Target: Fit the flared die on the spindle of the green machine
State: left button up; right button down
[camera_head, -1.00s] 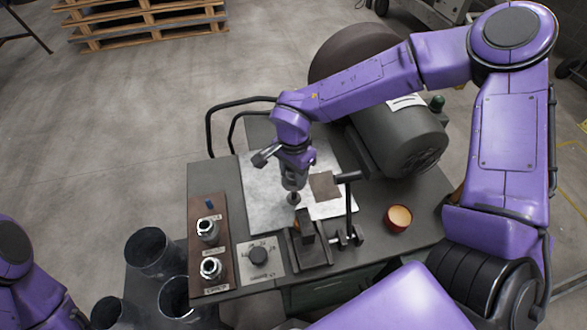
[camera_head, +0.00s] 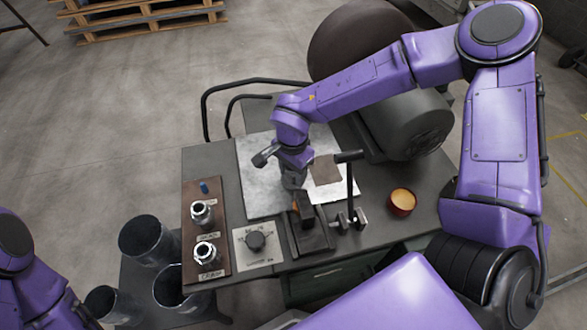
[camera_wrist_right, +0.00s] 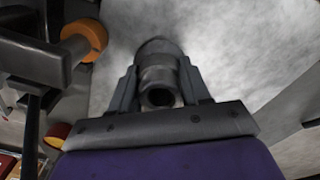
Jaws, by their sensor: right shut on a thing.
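My right gripper (camera_head: 294,180) hangs over the machine bench, just behind the dark block and orange-tipped part (camera_head: 296,206) at the front. In the right wrist view its fingers (camera_wrist_right: 160,88) are shut on a hollow grey metal piece, which I take for the flared die (camera_wrist_right: 158,72). Its open round end faces the camera. The wrist view also shows a shaft with an orange collar (camera_wrist_right: 86,40) to the left, apart from the held piece; I take it for the spindle. In the head view the gripper hides most of the die. My left gripper is outside the picture.
Two metal dies stand on a brown labelled board (camera_head: 190,232) at the left, with a small blue peg (camera_head: 204,187) behind them. A dial plate (camera_head: 256,256), a lever (camera_head: 349,185) and an orange-filled red cup (camera_head: 402,201) are near. Dark duct pipes (camera_head: 148,240) stand lower left.

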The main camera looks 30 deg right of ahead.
jog(key=shift+f, duration=0.2)
dwell(0.5)
jog(key=shift+c, duration=2.2)
grip_release()
jog(key=shift+s, duration=0.1)
notch_tip(320, 180, up, 10)
jog(key=shift+r, duration=0.25)
